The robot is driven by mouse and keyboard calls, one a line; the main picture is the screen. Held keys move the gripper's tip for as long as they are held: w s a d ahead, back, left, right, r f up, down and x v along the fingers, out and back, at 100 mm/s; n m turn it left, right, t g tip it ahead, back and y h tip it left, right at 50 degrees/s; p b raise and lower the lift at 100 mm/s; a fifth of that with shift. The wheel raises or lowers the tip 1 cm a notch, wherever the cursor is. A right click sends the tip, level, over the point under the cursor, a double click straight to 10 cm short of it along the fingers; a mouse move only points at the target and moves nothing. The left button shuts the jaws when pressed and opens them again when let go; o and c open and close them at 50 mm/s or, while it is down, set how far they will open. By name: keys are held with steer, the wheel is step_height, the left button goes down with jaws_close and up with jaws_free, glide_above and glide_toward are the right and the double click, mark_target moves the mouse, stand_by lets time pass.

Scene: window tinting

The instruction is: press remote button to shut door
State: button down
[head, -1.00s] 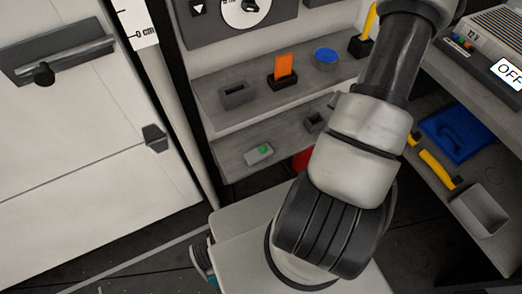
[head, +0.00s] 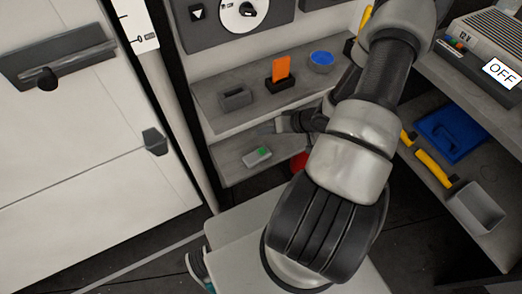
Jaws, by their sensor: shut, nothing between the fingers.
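A small grey remote (head: 256,159) with a green button (head: 264,152) lies on the lower grey shelf. My gripper (head: 281,125) is shut and empty. In the picture it sits just above and to the right of the remote, apart from it, pointing left. Its wrist is partly hidden behind my arm. A white door (head: 90,170) with a dark handle bar fills the left side. A dark gap shows along its right edge; I cannot tell from this view whether it is fully shut.
The shelf above holds a grey holder (head: 236,98), an orange card in a black stand (head: 281,72) and a blue round dish (head: 322,58). A red object (head: 300,163) is near the lower shelf. At right, a shelf holds a blue case (head: 452,133) and a grey bin (head: 476,207).

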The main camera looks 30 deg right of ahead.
steer(key=b, duration=0.8)
glide_above(265, 152)
step_height(265, 152, down, 7)
steer(key=shift+f, duration=0.1)
steer(key=shift+w+f, duration=0.1)
steer(key=shift+f, duration=0.7)
steer(key=shift+f, duration=0.15)
stand_by(1.0)
steer(key=shift+f, duration=0.3)
